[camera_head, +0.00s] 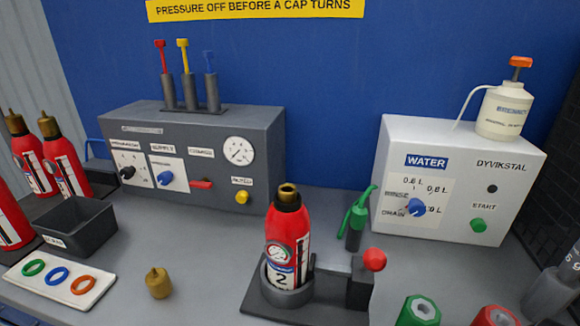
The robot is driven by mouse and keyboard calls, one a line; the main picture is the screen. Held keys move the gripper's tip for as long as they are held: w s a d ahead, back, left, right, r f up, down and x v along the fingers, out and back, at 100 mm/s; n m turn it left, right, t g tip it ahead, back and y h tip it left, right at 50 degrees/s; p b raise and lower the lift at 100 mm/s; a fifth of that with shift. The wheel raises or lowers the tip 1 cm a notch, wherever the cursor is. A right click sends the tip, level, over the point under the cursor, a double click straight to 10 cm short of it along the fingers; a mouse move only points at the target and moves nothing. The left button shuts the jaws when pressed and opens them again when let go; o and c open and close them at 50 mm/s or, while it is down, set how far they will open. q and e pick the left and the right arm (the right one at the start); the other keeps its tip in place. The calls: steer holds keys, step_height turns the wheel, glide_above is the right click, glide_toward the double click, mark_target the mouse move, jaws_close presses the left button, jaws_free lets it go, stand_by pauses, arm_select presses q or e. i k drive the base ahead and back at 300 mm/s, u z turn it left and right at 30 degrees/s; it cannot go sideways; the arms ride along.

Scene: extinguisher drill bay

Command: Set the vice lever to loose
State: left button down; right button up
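The vice (288,291) stands on a dark base plate at the front middle of the bench. A red extinguisher (288,238) with a round gauge and a "2" label stands upright in its grey ring. Its brass neck shows at the top, with no valve head on it. The vice lever appears to be the part with a red ball knob (374,259), beside a dark block (360,286) right of the ring. Whether it is at loose or tight cannot be read.
A grey panel (262,165) stands behind left, a white WATER machine (510,165) behind right. A green-handled tool (355,222) stands behind the lever. A brass cap (159,283) lies left of the vice. Green (419,309) and red (495,316) hexagonal pieces are at front right.

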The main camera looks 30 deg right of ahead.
mark_target(375, 260)
steer(key=z, duration=0.1)
steer(key=k, duration=0.85)
steer(key=z, duration=1.1)
